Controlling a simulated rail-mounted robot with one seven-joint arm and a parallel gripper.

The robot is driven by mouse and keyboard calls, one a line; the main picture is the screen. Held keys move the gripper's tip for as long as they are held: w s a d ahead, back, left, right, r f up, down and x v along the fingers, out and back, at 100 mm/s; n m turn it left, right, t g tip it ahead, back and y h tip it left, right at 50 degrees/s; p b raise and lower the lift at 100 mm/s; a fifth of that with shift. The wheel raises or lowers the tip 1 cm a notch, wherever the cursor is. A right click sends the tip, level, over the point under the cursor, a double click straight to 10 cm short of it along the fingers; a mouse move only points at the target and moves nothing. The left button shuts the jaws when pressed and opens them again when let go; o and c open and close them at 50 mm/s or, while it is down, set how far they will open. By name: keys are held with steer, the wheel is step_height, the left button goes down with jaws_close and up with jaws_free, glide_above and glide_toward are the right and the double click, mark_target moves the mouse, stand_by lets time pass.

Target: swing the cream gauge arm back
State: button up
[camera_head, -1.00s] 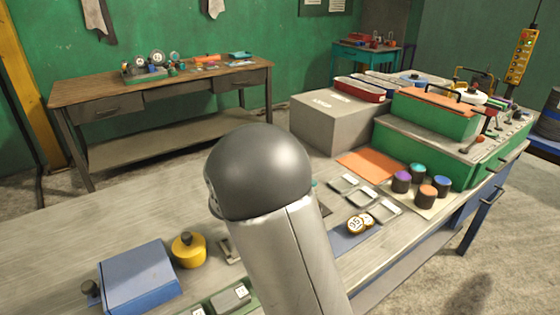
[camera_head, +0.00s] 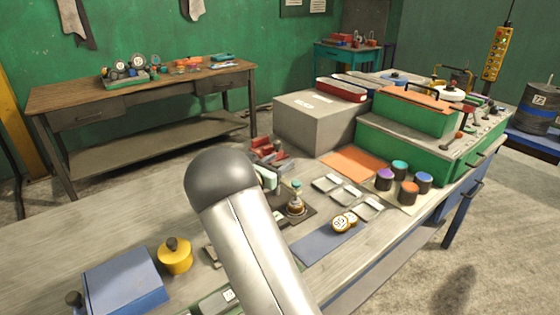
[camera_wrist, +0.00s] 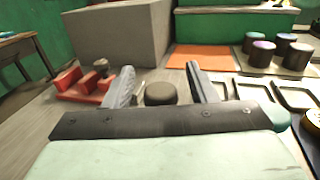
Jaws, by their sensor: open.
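No cream gauge arm shows clearly in either view. In the wrist view, a thin pale strip (camera_wrist: 139,90) lies just inside the left finger; I cannot tell whether it is part of that arm. My gripper (camera_wrist: 160,72) is open, its two grey fingers apart. A dark round knob (camera_wrist: 160,93) shows between the fingers, not clasped. In the head view, my arm hides most of my gripper. A small brass post with a teal top (camera_head: 296,198) stands on a dark plate just right of it. A red block fixture (camera_head: 268,150) lies beyond, and left in the wrist view (camera_wrist: 82,87).
A grey box (camera_head: 315,122) and green case (camera_head: 405,135) stand behind. Small trays (camera_head: 347,195), dark pots (camera_head: 408,193) and round gauges (camera_head: 342,222) lie at right. A yellow pot (camera_head: 175,256) and blue box (camera_head: 125,280) are at front left. The bench's left surface is bare.

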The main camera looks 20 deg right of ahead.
steer(key=shift+w+d, duration=0.25)
steer(key=shift+d, duration=0.2)
jaws_close()
